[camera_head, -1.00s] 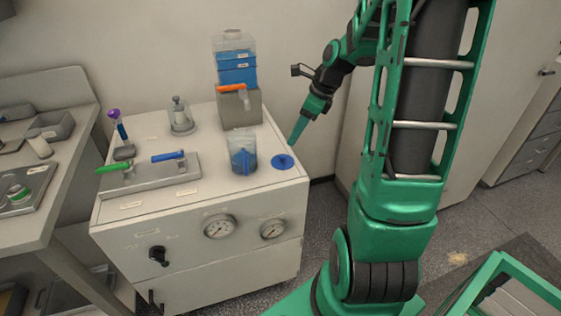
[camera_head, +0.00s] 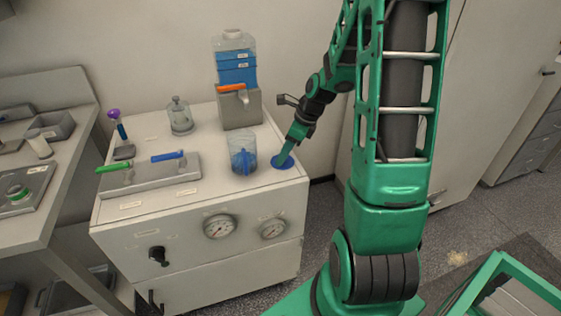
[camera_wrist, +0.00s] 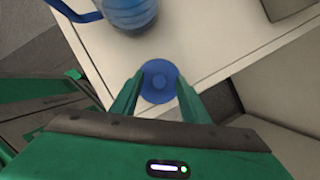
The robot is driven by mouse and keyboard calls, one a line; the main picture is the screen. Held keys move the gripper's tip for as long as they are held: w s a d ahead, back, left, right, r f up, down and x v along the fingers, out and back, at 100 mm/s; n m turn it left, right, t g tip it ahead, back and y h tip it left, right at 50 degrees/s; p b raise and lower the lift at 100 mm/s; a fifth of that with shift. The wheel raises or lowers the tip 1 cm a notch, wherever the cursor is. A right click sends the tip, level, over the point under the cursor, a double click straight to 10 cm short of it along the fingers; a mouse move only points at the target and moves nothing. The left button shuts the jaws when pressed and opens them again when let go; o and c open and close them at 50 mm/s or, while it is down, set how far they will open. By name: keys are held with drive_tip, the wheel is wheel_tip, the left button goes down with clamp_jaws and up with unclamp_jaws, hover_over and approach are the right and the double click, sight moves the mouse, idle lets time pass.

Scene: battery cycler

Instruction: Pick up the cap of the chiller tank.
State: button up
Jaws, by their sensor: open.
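The cap of the chiller tank appears as a flat round blue disc (camera_head: 283,163) with a small raised knob, lying at the right front of the white cabinet top. In the wrist view the blue cap (camera_wrist: 158,82) sits between my fingertips. My gripper (camera_head: 281,160) is open and points down at the cap, one finger on each side of its knob in the wrist view. I cannot tell whether the fingers touch it. The head view shows my fingers hiding part of the cap.
A blue tank on a grey stand with an orange lever (camera_head: 238,88) is behind. A tray with blue and green handles (camera_head: 150,175) lies left. The cabinet's right edge (camera_head: 307,178) is close.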

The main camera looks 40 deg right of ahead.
clamp_jaws()
drive_tip(key=shift+r, duration=0.1)
